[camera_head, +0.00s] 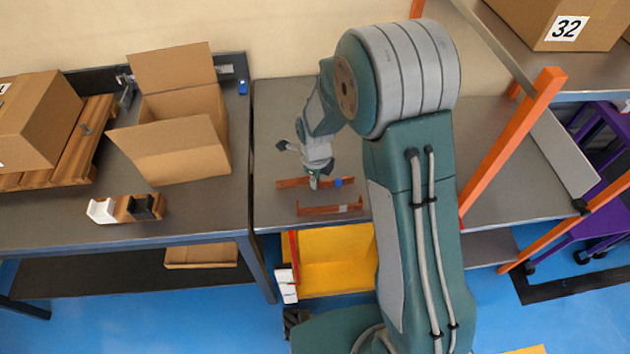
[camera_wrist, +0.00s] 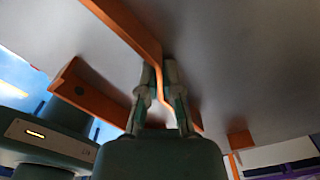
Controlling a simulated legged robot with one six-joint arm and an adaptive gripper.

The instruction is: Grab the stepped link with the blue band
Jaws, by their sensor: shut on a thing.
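The copper-coloured stepped link with the blue band (camera_head: 292,183) is at the work table in the head view, its blue band (camera_head: 338,183) towards the right end. My gripper (camera_head: 314,181) points down at the link's middle, left of the band. In the wrist view my gripper (camera_wrist: 163,78) has its fingers on both sides of the link (camera_wrist: 122,22), shut on it. The blue band is not visible there. I cannot tell whether the link touches the table. A second copper link (camera_head: 322,210) with a pale band lies nearer the table's front edge; it also shows in the wrist view (camera_wrist: 88,98).
An open cardboard box (camera_head: 185,145) and a small wood block with white and black parts (camera_head: 127,209) sit on the left table. Orange rack posts (camera_head: 515,145) stand to the right. Bare table surface (camera_head: 275,115) lies behind the links.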

